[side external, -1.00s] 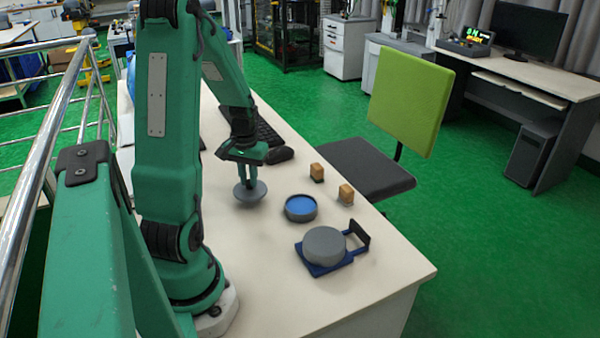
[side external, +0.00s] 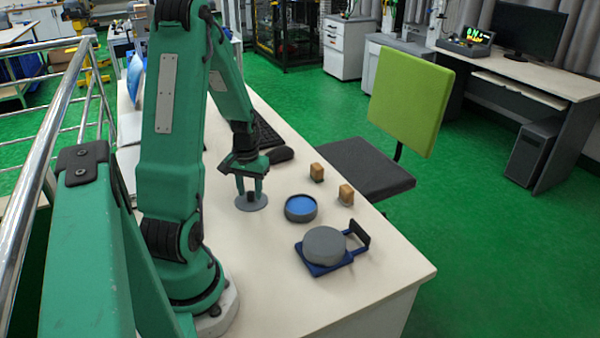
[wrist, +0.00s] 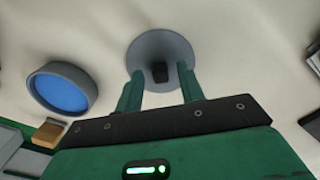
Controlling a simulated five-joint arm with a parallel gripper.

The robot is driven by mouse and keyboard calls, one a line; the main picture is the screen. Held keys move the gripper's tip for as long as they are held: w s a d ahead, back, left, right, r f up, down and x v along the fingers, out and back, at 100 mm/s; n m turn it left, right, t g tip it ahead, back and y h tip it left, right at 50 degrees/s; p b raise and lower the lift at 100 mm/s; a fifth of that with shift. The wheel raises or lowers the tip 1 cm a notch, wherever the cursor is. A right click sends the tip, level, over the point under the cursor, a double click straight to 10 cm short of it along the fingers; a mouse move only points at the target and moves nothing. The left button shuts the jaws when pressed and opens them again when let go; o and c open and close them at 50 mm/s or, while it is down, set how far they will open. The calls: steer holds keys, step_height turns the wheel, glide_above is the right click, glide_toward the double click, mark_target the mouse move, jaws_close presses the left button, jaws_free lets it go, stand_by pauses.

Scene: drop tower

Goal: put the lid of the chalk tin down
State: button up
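The lid (side external: 243,207), a grey disc with a dark knob, lies flat on the table. It also shows in the wrist view (wrist: 180,52). My gripper (side external: 250,194) is low over it. In the wrist view its two fingers (wrist: 160,88) stand apart on either side of the knob, with a gap at each, so it is open and empty. An open round tin (side external: 300,208), grey with a blue inside, stands just right of the lid; it also shows in the wrist view (wrist: 62,88). I take it as the chalk tin.
A grey round box (side external: 324,245) sits on a blue holder (side external: 318,270) nearer the front. Two small wooden blocks (side external: 317,172) (side external: 346,194) stand near the right table edge. A black mouse (side external: 281,154) and a keyboard (side external: 265,130) lie behind the gripper.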

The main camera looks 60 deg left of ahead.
mark_target(250, 192)
steer(key=shift+r, duration=0.15)
step_height(250, 192, up, 12)
stand_by(1.0)
stand_by(0.5)
steer(key=w+d+r+m+t+y, duration=0.1)
steer(key=w+d+r+m, duration=0.1)
steer(key=d+r, duration=0.35)
steer(key=w+d+r+m+t, duration=0.1)
steer(key=w+d+r+m, duration=0.1)
steer(key=d, duration=0.7)
steer(key=s+d+r+m+t, duration=0.1)
steer(key=d+m, duration=0.1)
steer(key=d, duration=0.4)
steer(key=s+d+r+m+t+h, duration=0.1)
steer(key=s+d+r+m+t, duration=0.1)
steer(key=d, duration=0.5)
steer(key=shift+s+d+r+m+t, duration=0.15)
steer(key=shift+s+m+t, duration=0.15)
steer(key=shift+m, duration=0.2)
